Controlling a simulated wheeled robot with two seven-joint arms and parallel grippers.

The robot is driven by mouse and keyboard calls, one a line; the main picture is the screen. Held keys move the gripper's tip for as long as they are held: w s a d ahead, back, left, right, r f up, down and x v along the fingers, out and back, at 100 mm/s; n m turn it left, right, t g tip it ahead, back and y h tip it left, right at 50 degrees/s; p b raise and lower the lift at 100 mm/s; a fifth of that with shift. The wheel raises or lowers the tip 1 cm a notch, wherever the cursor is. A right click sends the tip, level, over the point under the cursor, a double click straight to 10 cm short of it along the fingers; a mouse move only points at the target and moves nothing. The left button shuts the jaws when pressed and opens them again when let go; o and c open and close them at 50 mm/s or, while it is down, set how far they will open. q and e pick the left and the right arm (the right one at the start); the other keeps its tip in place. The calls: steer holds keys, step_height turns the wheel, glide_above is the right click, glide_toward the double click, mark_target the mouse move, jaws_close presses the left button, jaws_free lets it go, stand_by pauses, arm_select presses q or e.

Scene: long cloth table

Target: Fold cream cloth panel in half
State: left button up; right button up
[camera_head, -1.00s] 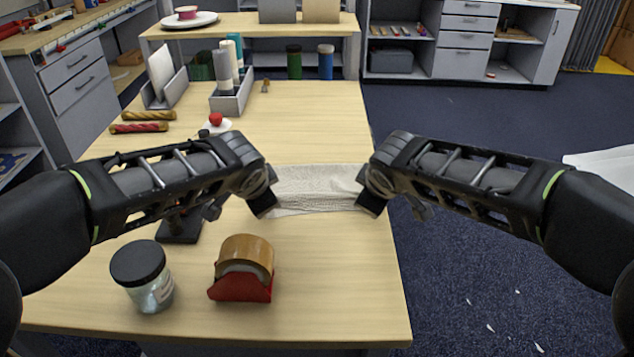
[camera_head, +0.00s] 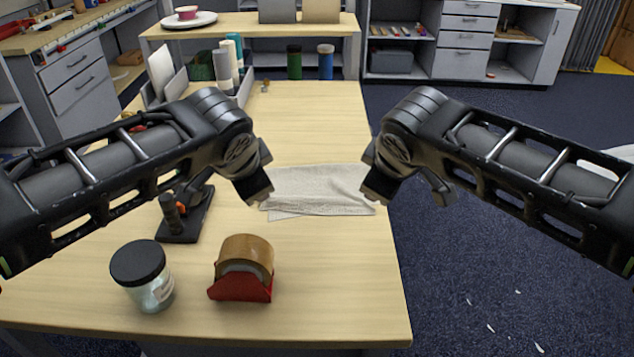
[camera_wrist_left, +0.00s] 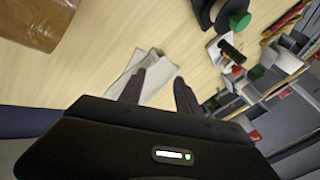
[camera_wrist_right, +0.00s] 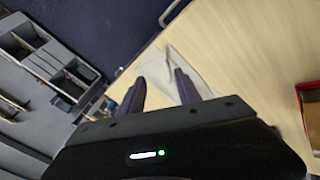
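The cream cloth panel (camera_head: 320,190) lies on the table as a wide, shallow strip. A second edge shows under its near left side, so it looks folded over with the edges slightly out of line. My left gripper (camera_head: 262,188) is above its left end and my right gripper (camera_head: 374,188) above its right end, at the table's right edge. In the left wrist view the left fingers are apart and empty, with the cloth (camera_wrist_left: 142,72) below. In the right wrist view the right fingers are apart, and the cloth (camera_wrist_right: 190,68) lies beyond them.
A tape roll in a red holder (camera_head: 241,287) and a dark-lidded jar (camera_head: 142,265) stand near the front. A dark tool stand (camera_head: 186,222) is left of the cloth. A grey bin (camera_head: 233,95) stands farther back.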

arm_select(q)
steer(key=shift+c, duration=0.2)
arm_select(e)
steer(key=shift+c, duration=0.2)
